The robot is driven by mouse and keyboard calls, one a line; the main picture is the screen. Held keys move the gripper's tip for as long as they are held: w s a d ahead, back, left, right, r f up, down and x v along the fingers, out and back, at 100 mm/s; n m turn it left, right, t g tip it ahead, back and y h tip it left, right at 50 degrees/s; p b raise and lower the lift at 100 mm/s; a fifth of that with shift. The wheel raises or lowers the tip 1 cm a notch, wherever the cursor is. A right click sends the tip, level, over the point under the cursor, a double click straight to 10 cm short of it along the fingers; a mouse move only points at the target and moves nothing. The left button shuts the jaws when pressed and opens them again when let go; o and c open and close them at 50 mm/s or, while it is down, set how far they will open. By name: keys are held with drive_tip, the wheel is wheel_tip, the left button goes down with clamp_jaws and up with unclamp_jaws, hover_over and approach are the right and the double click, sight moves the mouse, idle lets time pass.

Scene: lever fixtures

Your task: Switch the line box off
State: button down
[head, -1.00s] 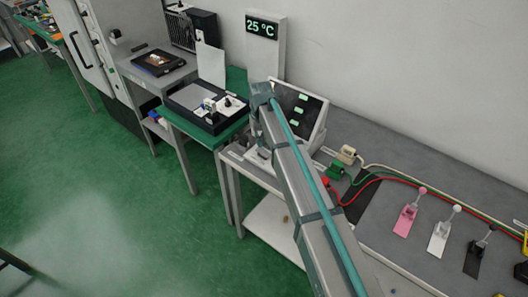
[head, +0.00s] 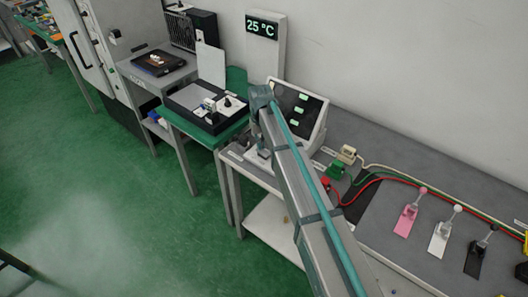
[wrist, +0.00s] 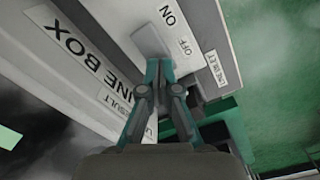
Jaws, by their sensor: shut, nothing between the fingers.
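The line box (wrist: 75,45) fills the upper left of the wrist view, its label tilted. Its pale switch piece (wrist: 150,40) sits beside a plate marked ON and OFF (wrist: 184,38). My gripper (wrist: 160,66) is shut and empty, its tips at the lower edge of the pale piece in this view. I cannot tell whether they touch it. In the head view the box with a dark slanted screen (head: 298,108) appears to be the line box. My arm covers its left side, and the fingertips are not clear there.
Pink (head: 406,219), white (head: 439,238) and black (head: 475,257) levers stand on the grey bench to the right. Red, green and cream cables run along the bench. Green floor is open in front.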

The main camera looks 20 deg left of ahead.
drive_tip(key=shift+f+b, duration=0.3)
drive_tip(key=shift+f, duration=0.5)
idle(0.4)
drive_tip(key=shift+r, duration=0.15)
drive_tip(key=shift+r+p, duration=1.9)
drive_tip(key=shift+r, duration=1.45)
